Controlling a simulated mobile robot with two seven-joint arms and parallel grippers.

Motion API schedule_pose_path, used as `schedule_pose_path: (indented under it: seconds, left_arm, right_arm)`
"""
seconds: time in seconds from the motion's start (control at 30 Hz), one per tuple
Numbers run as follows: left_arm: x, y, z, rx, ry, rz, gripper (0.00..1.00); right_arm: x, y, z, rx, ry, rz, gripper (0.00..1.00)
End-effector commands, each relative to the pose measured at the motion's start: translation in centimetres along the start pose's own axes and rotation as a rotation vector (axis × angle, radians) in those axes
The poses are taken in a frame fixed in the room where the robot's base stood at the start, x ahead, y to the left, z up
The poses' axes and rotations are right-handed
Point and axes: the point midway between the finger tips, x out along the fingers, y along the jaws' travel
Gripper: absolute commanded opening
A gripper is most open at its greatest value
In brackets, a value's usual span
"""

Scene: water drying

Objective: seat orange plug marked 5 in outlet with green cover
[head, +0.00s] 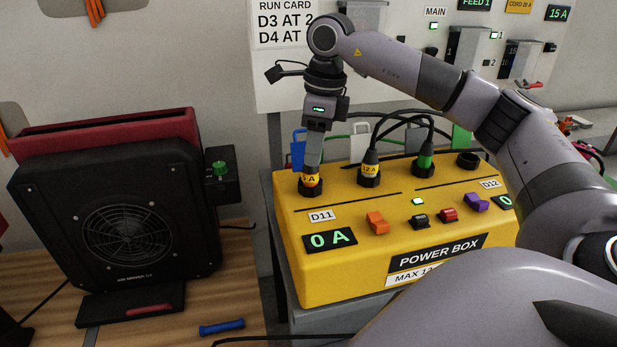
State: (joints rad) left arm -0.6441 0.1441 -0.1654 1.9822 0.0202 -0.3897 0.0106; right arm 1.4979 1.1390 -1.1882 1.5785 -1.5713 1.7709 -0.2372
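The yellow power box (350,279) has a row of round black outlets along its back edge. An orange plug with a yellow label (310,181) stands upright at the leftmost outlet, in front of a blue cover (298,149); its label is partly hidden and only an A reads clearly. My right gripper (312,166) points down, with its fingers closed on the top of this plug. The green cover (462,137) stands up behind the rightmost outlet (467,160), which looks empty. My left gripper is out of view.
A yellow-labelled plug (370,167) and a green plug (424,160) with black cables fill the middle outlets. Colored switches, including an orange one (377,222), are on the box front. A black fan unit (120,220) and a blue rod (222,327) are at left.

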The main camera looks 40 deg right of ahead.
Motion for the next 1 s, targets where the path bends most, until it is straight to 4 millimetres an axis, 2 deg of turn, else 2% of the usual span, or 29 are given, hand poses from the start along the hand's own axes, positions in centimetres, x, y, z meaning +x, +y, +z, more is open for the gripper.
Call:
schedule_pose_path:
  seconds: [0.23, 0.53, 0.57, 0.6, 0.67, 1.0]
  left_arm:
    - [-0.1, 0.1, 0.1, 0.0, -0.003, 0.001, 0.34]
    - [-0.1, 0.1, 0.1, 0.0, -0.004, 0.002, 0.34]
    - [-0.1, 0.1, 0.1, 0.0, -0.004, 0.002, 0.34]
    - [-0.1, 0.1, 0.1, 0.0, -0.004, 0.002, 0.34]
    - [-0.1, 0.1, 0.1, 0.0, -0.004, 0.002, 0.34]
    - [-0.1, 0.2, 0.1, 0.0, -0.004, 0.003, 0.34]
  right_arm:
    - [3.6, -0.1, 0.5, 0.0, 0.001, 0.002, 0.36]
    - [4.2, -0.1, 0.5, -0.001, -0.001, 0.001, 0.36]
    - [4.2, -0.1, 0.5, -0.001, -0.001, 0.001, 0.33]
    - [4.2, -0.1, 0.5, -0.001, -0.001, 0.001, 0.2]
    - [4.2, -0.1, 0.5, -0.001, -0.001, 0.001, 0.0]
    - [4.0, -0.1, 0.6, -0.001, -0.003, 0.0, 0.0]
